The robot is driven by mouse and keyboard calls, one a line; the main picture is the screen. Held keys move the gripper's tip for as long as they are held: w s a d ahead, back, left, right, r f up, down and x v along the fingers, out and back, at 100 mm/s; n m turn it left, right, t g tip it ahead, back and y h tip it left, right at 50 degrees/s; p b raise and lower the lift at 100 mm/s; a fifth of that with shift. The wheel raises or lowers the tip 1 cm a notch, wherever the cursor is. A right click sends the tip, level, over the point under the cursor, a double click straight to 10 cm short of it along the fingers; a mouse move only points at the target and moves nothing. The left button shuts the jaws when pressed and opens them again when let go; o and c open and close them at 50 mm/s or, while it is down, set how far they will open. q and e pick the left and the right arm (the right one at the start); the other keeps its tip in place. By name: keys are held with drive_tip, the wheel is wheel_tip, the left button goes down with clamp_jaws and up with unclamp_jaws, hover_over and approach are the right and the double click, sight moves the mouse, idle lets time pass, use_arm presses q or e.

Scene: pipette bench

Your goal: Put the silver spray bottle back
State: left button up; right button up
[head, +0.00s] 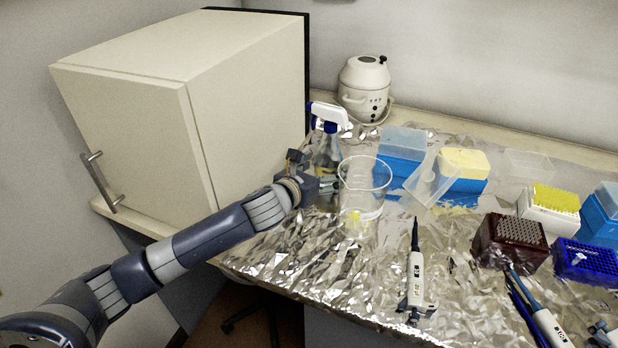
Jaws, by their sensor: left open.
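The silver spray bottle (328,152) stands upright on the foil-covered bench, beside the cream cabinet. It has a white and blue trigger head. My left gripper (325,184) is open at the bottle's lower front, and it hides part of the bottle's lower body. I cannot tell whether the fingers touch the bottle or pass around it. My right gripper is not in view.
A glass beaker (364,190) stands just right of my left gripper. The cream cabinet (240,110) is close on the left. Tip boxes, including a dark red rack (510,243), and pipettes (416,272) occupy the right. A small centrifuge (364,85) stands behind.

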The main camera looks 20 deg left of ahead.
use_arm(q)
drive_tip(key=v, duration=1)
drive_tip(key=shift+s+a+r+b, duration=0.1)
drive_tip(key=shift+s+r+b, duration=0.05)
drive_tip(key=shift+s+b, duration=0.2)
